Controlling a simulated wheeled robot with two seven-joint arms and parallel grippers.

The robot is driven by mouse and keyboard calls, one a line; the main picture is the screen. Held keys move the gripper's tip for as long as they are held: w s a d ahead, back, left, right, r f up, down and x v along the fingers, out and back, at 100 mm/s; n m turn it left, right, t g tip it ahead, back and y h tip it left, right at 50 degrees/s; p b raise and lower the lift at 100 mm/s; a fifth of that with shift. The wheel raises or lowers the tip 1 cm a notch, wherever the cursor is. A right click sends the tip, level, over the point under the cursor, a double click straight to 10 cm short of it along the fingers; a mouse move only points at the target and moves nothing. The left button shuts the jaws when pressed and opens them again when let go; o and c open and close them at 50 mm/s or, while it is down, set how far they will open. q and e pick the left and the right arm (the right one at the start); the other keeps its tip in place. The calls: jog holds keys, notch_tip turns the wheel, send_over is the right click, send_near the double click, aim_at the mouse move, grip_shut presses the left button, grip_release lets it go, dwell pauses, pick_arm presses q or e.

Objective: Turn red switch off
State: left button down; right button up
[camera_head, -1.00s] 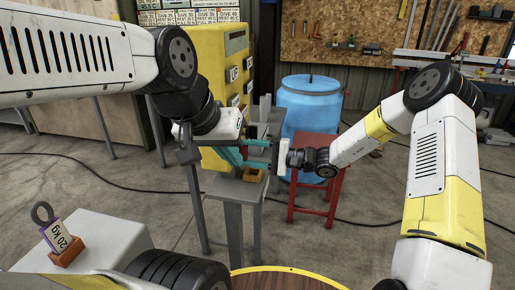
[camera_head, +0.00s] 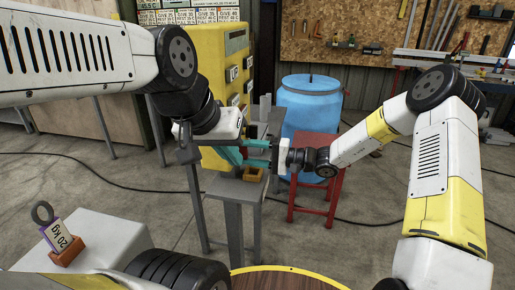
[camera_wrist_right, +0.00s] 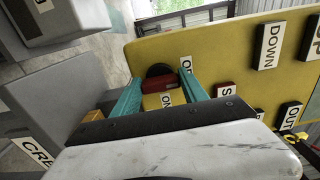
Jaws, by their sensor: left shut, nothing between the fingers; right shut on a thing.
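The red switch (camera_wrist_right: 158,82) shows in the right wrist view, with a round black part behind it, on the yellow panel (camera_wrist_right: 225,55). An "ON" label (camera_wrist_right: 166,100) is close beside it, and a partly hidden label starting with "O" (camera_wrist_right: 186,65) is beyond. My right gripper (camera_wrist_right: 160,92) has its teal fingers on either side of the red switch, shut on it. In the head view my right gripper (camera_head: 258,154) reaches in from the right, beside the yellow machine (camera_head: 225,65). My left gripper (camera_head: 232,156) is shut and empty close by, partly overlapping it. The switch is hidden in the head view.
A grey stand (camera_head: 233,190) is below the grippers. A blue barrel (camera_head: 309,105) and a red stool (camera_head: 316,150) stand behind my right wrist. More labels and buttons (camera_wrist_right: 270,45) line the panel.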

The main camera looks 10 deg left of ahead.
jog(key=o, duration=1.4)
jog(key=d, duration=0.8)
jog(key=shift+s, duration=0.1)
jog(key=shift+s, duration=0.1)
